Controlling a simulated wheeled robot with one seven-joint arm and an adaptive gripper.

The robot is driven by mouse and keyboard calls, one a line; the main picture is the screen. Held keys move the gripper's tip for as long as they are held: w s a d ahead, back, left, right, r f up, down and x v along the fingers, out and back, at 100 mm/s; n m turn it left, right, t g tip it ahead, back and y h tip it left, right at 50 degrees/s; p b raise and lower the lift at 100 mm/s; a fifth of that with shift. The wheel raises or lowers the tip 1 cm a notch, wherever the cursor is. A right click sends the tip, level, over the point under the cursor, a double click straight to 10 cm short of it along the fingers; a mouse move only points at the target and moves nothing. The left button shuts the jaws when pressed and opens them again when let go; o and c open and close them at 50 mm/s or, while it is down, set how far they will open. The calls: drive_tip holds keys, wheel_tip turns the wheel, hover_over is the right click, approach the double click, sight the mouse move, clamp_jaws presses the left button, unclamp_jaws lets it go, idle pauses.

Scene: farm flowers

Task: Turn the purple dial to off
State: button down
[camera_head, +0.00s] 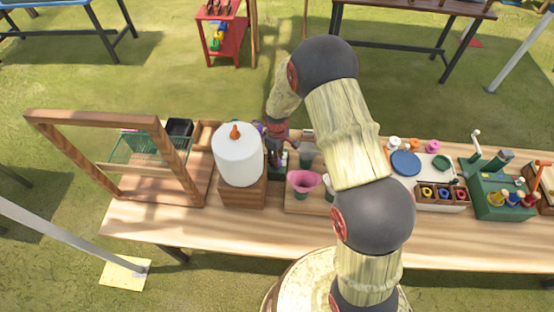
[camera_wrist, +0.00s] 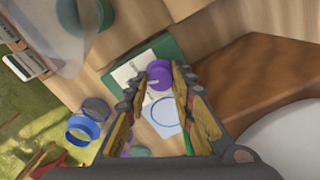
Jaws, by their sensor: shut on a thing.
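The purple dial (camera_wrist: 159,72) sits on a white plate on a small green box (camera_wrist: 165,47) in the wrist view. A pale pointer mark shows near its edge. My gripper (camera_wrist: 160,88) has its two fingers on either side of the dial, shut on it. A white card (camera_wrist: 164,117) with a blue ring lies beside the dial, partly behind the fingers.
A white tank (camera_head: 238,158) with an orange knob stands on a wooden block (camera_head: 242,194) close left of my gripper. A pink funnel (camera_head: 303,183) stands to the right. A wooden frame (camera_head: 92,118) is at the left of the table. The table's front strip (camera_head: 190,225) is clear.

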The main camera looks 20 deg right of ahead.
drive_tip(key=shift+m, duration=0.6)
drive_tip(key=c, duration=1.5)
unclamp_jaws()
